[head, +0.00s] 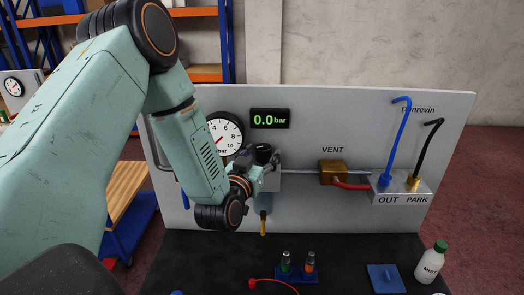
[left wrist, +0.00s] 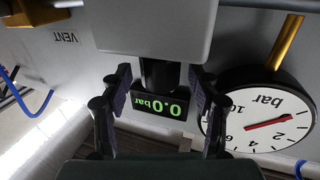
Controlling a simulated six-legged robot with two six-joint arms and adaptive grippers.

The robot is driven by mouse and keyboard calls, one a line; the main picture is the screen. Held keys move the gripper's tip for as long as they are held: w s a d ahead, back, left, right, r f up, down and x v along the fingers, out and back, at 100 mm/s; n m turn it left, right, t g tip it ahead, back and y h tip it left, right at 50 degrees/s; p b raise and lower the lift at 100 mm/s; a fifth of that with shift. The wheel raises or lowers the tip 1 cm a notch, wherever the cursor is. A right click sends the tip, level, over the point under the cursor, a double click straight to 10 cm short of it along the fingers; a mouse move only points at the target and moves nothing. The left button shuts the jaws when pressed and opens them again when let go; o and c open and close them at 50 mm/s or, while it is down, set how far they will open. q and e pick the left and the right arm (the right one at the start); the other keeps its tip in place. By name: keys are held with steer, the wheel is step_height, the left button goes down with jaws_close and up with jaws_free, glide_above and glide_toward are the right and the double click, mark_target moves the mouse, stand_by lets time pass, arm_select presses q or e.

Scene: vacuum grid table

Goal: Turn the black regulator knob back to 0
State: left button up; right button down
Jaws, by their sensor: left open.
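The black regulator knob (head: 263,148) stands on top of the grey regulator block (head: 272,181) on the upright panel. In the left wrist view, which is upside down, the knob (left wrist: 159,74) projects from the grey block (left wrist: 155,25). My left gripper (head: 264,160) is open, with one finger on each side of the knob; it also shows in the left wrist view (left wrist: 160,82). Gaps show between the fingers and the knob. The digital display (head: 270,119) reads 0.0 bar. The round gauge (head: 232,127) has its red needle near the low end. My right gripper is not in view.
A brass VENT block (head: 332,172) and an OUT/PARK block (head: 401,187) with blue and black hoses are on the panel's right. A yellow handle (head: 263,222) hangs below the regulator. A blue fitting stand (head: 296,275) and white bottle (head: 431,262) stand on the dark table.

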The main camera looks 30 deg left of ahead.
arm_select(q)
steer(key=shift+w, duration=0.35)
steer(key=shift+d, duration=0.1)
steer(key=shift+s+r, duration=0.3)
steer(key=shift+s, duration=0.25)
steer(key=shift+c, duration=0.2)
steer(key=shift+w+f, duration=0.3)
steer(key=shift+w, duration=0.3)
steer(key=c, duration=0.6)
steer(key=shift+s, duration=0.15)
steer(key=c, duration=0.5)
steer(key=shift+c, duration=0.2)
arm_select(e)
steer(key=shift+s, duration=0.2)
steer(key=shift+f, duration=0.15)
